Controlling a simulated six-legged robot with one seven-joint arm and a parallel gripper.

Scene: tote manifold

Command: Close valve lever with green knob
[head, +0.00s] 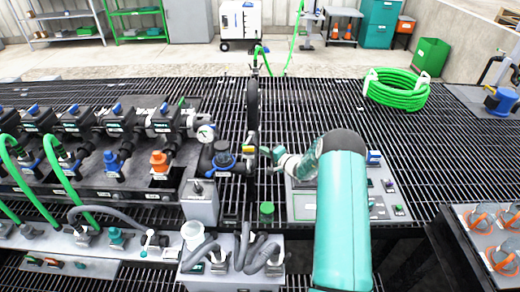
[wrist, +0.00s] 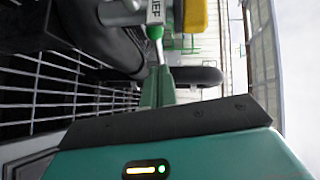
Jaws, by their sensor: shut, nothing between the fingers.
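My gripper (head: 272,152) is at the right side of the black valve assembly (head: 222,152) in the middle of the head view. Its green fingers (wrist: 158,88) are together in the wrist view, with nothing seen between them. I cannot tell whether the fingers touch the rod. I cannot clearly make out the lever with the green knob; it may be hidden by my gripper. A short green cylinder (head: 267,208) stands below the valve.
A panel (head: 305,205) lies under my arm. A green hose coil (head: 396,90) lies on the open grating at right.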

